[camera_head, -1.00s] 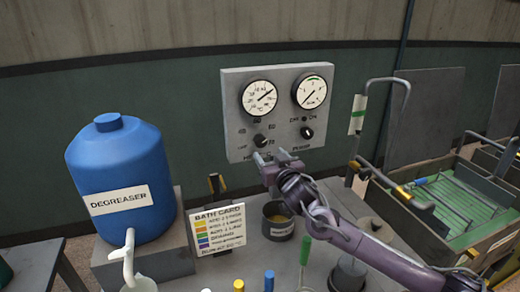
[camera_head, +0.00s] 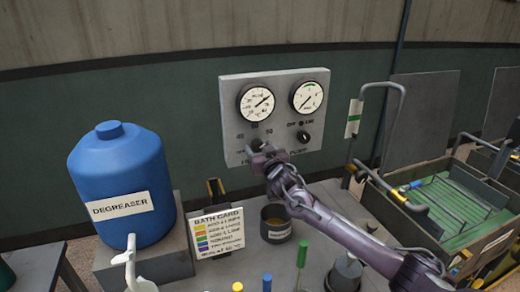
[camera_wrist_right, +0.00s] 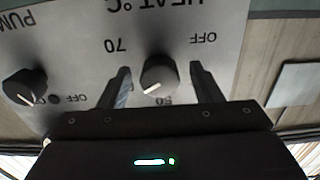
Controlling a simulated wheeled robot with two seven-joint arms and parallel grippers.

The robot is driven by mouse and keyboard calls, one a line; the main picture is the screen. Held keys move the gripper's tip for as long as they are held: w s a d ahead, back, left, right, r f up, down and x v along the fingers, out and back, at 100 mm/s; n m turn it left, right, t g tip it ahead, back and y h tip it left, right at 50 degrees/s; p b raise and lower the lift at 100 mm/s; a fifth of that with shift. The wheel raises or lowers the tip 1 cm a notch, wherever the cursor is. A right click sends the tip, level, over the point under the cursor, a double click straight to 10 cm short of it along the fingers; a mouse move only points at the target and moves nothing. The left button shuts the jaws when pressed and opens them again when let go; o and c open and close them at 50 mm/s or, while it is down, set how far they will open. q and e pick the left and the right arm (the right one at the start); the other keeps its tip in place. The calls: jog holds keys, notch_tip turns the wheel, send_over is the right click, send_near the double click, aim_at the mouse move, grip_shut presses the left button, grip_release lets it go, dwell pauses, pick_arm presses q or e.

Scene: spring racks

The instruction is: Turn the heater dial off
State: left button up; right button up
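The pointer slants to the lower left, away from OFF. My right gripper (camera_head: 266,154) is open, with one finger on each side of the dial; I cannot tell whether they touch it. In the head view the gripper partly hides the dial (camera_head: 257,144). My left gripper is not in view.
The pump knob (camera_wrist_right: 25,86) sits beside the heater dial, also in the head view (camera_head: 303,136). Two gauges (camera_head: 257,102) are above. The blue degreaser drum (camera_head: 120,175), bath card (camera_head: 217,232), small pot (camera_head: 276,225) and green-floored rack tray (camera_head: 455,205) stand below the panel.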

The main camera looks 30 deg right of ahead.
jog(key=c, duration=0.9)
